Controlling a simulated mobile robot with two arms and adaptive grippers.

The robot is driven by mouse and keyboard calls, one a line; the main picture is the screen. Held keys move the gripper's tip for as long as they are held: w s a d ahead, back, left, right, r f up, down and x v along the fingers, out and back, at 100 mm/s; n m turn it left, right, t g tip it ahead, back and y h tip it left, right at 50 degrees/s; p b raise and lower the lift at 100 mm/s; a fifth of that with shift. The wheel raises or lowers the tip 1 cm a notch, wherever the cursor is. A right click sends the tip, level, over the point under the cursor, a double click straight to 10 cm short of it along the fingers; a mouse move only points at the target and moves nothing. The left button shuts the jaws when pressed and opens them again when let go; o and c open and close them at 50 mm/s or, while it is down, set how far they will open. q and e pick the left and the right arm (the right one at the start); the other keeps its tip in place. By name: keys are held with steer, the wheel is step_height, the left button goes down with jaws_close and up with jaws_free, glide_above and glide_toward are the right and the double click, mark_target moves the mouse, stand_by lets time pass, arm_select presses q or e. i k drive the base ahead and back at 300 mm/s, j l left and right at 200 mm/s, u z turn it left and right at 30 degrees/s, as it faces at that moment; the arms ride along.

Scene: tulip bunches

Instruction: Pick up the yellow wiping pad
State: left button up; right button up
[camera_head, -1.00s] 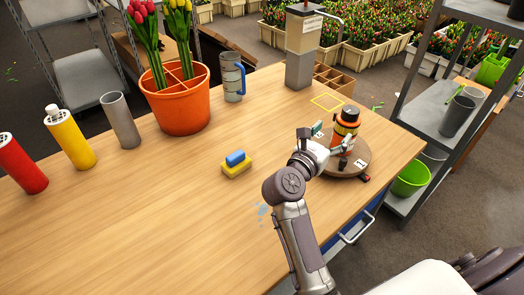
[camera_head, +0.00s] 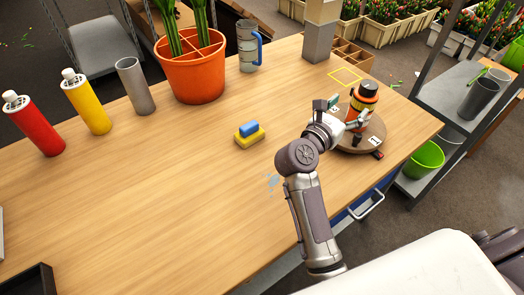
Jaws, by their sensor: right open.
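The yellow wiping pad (camera_head: 250,140) lies flat on the wooden table, left of my right arm. A smaller blue block (camera_head: 249,128) sits on top of it. My right gripper (camera_head: 357,121) is at the round turntable, beside the orange bottle with a black cap (camera_head: 364,97). Its fingers are open and point right, near the bottle's lower part; I cannot tell if they touch it. The gripper is well to the right of the pad. My left gripper is not in view.
The brown turntable (camera_head: 376,133) stands at the table's right end. An orange divided pot (camera_head: 193,75), a mug (camera_head: 248,48), a grey cylinder (camera_head: 135,86), a yellow bottle (camera_head: 86,102) and a red bottle (camera_head: 34,124) line the back. The middle front is clear.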

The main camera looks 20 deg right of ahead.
mark_target(249, 133)
steer(key=l+u, duration=0.75)
steer(key=u, duration=0.25)
